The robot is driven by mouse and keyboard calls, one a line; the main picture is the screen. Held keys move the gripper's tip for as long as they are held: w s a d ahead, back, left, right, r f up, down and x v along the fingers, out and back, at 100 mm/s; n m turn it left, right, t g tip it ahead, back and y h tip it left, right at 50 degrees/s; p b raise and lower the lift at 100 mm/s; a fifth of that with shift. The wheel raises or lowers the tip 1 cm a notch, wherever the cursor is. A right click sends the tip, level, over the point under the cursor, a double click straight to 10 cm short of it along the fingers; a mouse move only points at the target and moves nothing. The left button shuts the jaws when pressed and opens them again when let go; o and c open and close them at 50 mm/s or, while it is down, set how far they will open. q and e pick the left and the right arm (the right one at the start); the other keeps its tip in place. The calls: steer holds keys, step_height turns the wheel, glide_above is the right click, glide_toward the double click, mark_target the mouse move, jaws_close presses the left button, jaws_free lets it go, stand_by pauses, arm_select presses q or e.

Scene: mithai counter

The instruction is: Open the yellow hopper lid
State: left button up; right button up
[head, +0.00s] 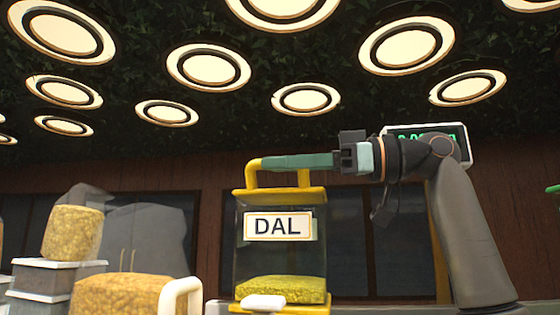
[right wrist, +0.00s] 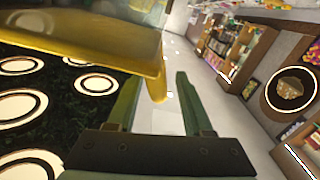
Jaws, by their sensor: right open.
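The clear hopper (head: 280,262) with a "DAL" label stands near the middle of the head view, with yellow-green dal at its bottom. Its yellow lid (head: 280,195) lies level on top and looks closed. The lid's yellow handle (head: 250,176) rises above it, and its top bar is mostly hidden behind my right gripper's green finger. My right gripper (head: 268,161) comes in from the right at handle height, with its jaws open. In the right wrist view, a yellow bar (right wrist: 157,88) shows between the two green fingers, and the yellow lid (right wrist: 95,45) fills the upper left. My left gripper is not in view.
Blocks of yellow sweets (head: 72,233) rest on stacked grey boxes (head: 50,277) at the left. A white-handled container (head: 182,297) stands close to the hopper's left. A green-digit display (head: 460,142) is behind my right arm. The space above the handle looks clear.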

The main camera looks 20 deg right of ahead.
steer(key=shift+w+a, duration=0.3)
steer(key=shift+c, duration=0.2)
jaws_close()
steer(key=shift+f, duration=0.1)
stand_by(1.0)
